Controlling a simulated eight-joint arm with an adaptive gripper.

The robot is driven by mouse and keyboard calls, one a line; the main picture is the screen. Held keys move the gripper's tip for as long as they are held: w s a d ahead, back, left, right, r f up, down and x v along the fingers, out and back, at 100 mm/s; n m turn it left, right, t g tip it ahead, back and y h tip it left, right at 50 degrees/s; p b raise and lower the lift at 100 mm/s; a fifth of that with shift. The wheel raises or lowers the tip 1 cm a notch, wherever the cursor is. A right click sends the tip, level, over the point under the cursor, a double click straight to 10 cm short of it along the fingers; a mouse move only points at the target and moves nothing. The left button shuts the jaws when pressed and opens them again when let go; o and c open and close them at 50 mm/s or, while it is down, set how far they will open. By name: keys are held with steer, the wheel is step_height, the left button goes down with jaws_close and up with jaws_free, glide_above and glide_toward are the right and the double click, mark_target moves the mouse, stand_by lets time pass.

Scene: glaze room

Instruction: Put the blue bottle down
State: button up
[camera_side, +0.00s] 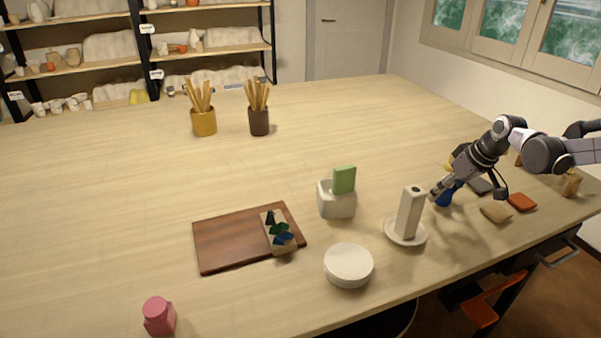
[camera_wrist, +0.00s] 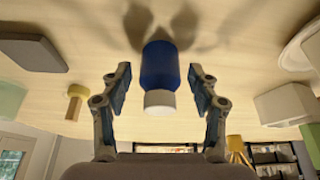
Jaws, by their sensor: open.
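The blue bottle (camera_side: 445,199) stands on the table at the right in the side view, partly hidden by my gripper. In the wrist view the blue bottle (camera_wrist: 160,65) with its white cap (camera_wrist: 160,103) appears upside down, its base at the tabletop. My gripper (camera_side: 438,192) is at the bottle in the side view. In the wrist view my gripper (camera_wrist: 160,82) has its two fingers spread on either side of the bottle, with a visible gap at each side.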

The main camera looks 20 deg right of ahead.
steer(key=a+v, duration=0.1)
steer(key=v, duration=1.1)
steer(key=s+a+f+t, duration=0.1)
steer(key=s+a+f, duration=0.2)
steer(key=s, duration=0.5)
steer(key=s+a+f+m+t, duration=0.1)
steer(key=s+a+f, duration=0.2)
steer(key=s+a, duration=0.2)
steer(key=s, duration=0.3)
steer(key=shift+h, duration=0.3)
